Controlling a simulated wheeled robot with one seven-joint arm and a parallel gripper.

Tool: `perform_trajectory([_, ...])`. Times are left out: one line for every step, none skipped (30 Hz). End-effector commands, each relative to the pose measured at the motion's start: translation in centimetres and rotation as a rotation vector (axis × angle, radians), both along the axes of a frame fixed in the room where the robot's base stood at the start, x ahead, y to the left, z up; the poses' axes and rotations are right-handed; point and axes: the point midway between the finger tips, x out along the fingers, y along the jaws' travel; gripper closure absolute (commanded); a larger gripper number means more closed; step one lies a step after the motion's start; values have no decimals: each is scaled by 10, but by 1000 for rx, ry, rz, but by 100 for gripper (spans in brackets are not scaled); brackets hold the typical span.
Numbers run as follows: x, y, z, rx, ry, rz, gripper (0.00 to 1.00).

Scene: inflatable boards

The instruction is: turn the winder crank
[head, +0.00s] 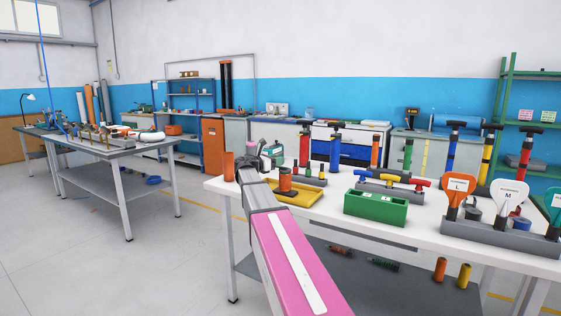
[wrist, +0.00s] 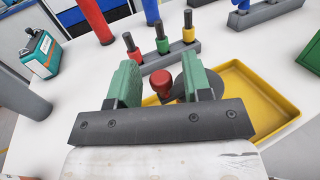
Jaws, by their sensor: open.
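In the wrist view my gripper (wrist: 163,76) is open, with its two green fingers spread apart. A round red knob (wrist: 161,80) shows in the gap between them, and I take it for the handle of the winder crank. A dark grey rounded part (wrist: 181,88) sits just right of the knob, partly behind the right finger. I cannot tell whether either finger touches the knob. The gripper's crossbar hides what is below. In the head view my arm reaches over the white table (head: 225,188), and the crank cannot be made out clearly.
A yellow tray (wrist: 268,88) lies close on the right. A rack with red, green and yellow pieces (wrist: 163,58) stands beyond the fingers. A green bin (head: 376,208) stands farther right.

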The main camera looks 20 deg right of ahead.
Motion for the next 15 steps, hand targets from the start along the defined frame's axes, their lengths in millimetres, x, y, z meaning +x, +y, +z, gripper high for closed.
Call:
perform_trajectory([3, -6, 0, 0, 0, -1, 55])
perform_trajectory([4, -9, 0, 0, 0, 0, 55])
perform_trajectory([5, -13, 0, 0, 0, 1, 55])
perform_trajectory([5, -15, 0, 0, 0, 1, 55])
perform_trajectory([6, -17, 0, 0, -1, 1, 55])
perform_trajectory([6, -19, 0, 0, -1, 1, 55])
perform_trajectory([6, -20, 0, 1, -1, 0, 55])
perform_trajectory([6, -21, 0, 1, -1, 0, 55])
perform_trajectory([6, -22, 0, 1, -1, 1, 55])
perform_trajectory([6, -22, 0, 1, -1, 1, 55])
perform_trajectory([6, -23, 0, 1, -1, 1, 55])
perform_trajectory([6, -22, 0, 1, -1, 1, 55])
perform_trajectory([6, -22, 0, 1, -1, 1, 55])
perform_trajectory([6, -22, 0, 1, -1, 1, 55])
perform_trajectory([6, -22, 0, 1, -1, 1, 55])
